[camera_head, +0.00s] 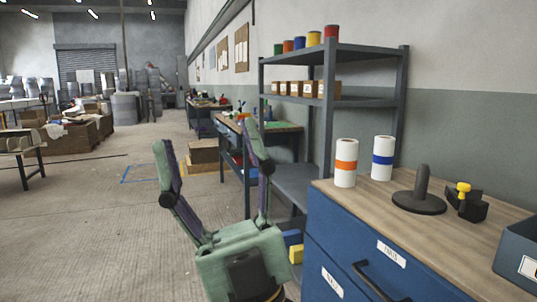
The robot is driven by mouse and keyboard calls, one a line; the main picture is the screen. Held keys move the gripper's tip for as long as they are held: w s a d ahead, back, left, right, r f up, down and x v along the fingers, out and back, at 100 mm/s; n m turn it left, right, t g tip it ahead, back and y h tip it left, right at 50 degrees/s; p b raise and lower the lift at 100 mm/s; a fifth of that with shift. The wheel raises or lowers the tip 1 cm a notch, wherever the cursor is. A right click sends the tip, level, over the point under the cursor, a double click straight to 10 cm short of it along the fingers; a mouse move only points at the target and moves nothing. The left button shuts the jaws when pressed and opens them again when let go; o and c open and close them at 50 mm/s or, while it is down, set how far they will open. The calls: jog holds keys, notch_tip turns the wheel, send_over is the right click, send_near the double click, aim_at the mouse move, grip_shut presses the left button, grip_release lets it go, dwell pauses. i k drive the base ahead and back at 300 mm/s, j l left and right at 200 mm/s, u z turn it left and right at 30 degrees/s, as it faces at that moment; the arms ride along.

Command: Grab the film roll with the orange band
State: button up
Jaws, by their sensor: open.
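The film roll with the orange band (346,165) is white and stands upright on the wooden top of the blue drawer cabinet (330,243), near its back left corner. A similar white roll with a blue band (383,160) stands upright just to its right, a small gap apart. My gripper (210,165) has pale green fingers with dark pads, spread wide and empty. It points up and away, left of the cabinet and the orange-banded roll in the picture.
On the cabinet top are a dark round base with an upright post (420,195), a black tool with a yellow knob (465,200) and a grey-blue bin (518,255). A grey shelf rack (350,104) stands behind. Open concrete floor (110,220) lies to the left.

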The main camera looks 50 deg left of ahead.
aim_at(347, 149)
jog(key=i+u, duration=0.2)
jog(key=u, duration=0.2)
jog(key=i+u, duration=0.2)
jog(key=u, duration=0.2)
jog(key=i+l+u, duration=0.1)
jog(key=u, duration=0.3)
jog(key=i+l, duration=0.05)
